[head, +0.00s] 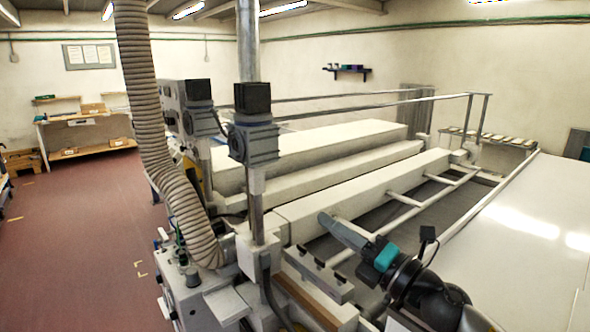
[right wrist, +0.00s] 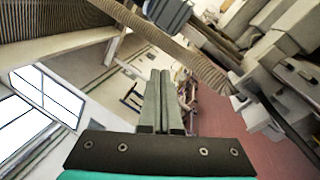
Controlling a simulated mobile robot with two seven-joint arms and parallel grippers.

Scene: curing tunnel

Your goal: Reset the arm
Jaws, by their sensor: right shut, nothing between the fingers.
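My right arm comes in at the lower right of the head view. Its gripper (head: 326,219) reaches up and to the left over the near side of the white tunnel machine (head: 360,193). In the right wrist view the two grey fingers of the right gripper (right wrist: 160,78) lie together, shut with nothing between them. The fingertips show no contact with anything. My left gripper is in neither view.
A ribbed hose (head: 150,100) and a metal post (head: 248,50) stand left of the arm. A metal rail frame (head: 405,200) lies close behind the gripper. A white panel (head: 520,235) fills the right. The red floor (head: 80,240) at left is mostly clear.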

